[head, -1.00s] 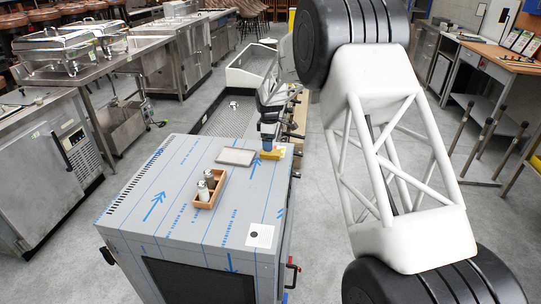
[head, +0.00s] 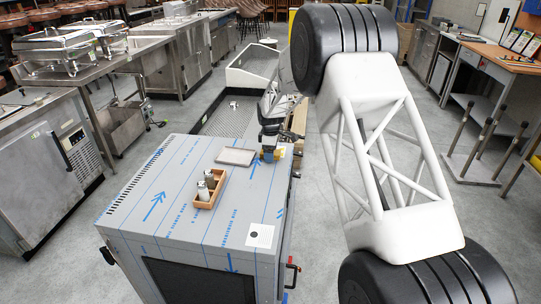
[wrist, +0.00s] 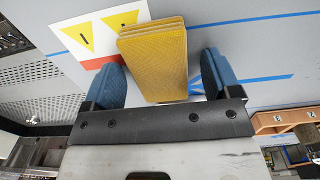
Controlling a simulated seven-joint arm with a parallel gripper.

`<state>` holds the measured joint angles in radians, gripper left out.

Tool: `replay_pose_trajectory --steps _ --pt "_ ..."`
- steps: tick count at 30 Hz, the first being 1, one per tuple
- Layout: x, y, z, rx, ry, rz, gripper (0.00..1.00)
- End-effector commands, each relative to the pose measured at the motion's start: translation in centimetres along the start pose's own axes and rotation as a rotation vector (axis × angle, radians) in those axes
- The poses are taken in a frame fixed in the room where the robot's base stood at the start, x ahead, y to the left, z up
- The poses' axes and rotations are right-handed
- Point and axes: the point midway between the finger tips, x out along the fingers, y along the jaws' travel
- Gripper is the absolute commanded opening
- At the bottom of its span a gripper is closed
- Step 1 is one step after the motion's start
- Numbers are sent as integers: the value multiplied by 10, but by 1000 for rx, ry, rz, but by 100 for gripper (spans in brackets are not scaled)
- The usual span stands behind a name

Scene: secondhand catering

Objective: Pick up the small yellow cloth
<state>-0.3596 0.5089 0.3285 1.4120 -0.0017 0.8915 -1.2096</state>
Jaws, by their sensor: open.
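The small yellow cloth (wrist: 153,62) is a folded, layered block in the wrist view, on the grey cabinet top. My gripper (wrist: 163,84) is open, with one blue fingertip on each side of the cloth.
A flat grey tray (head: 235,156) lies just left of my gripper. A wooden caddy (head: 222,190) with shakers stands nearer. A warning label (wrist: 97,36) with yellow triangles lies beside the cloth. The cabinet top (head: 170,225) is otherwise mostly clear.

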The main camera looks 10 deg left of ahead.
Motion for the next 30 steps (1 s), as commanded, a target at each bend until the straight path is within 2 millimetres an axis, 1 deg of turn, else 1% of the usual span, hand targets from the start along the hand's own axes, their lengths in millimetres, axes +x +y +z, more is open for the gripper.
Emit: replay_pose_trajectory --steps 14,17,24,26,30 --pt "0 0 0 0 0 0 83" --pt "0 0 0 0 0 0 69" --pt "0 0 0 0 0 0 32" --pt "0 0 0 0 0 0 26" --pt "0 0 0 0 0 0 26"
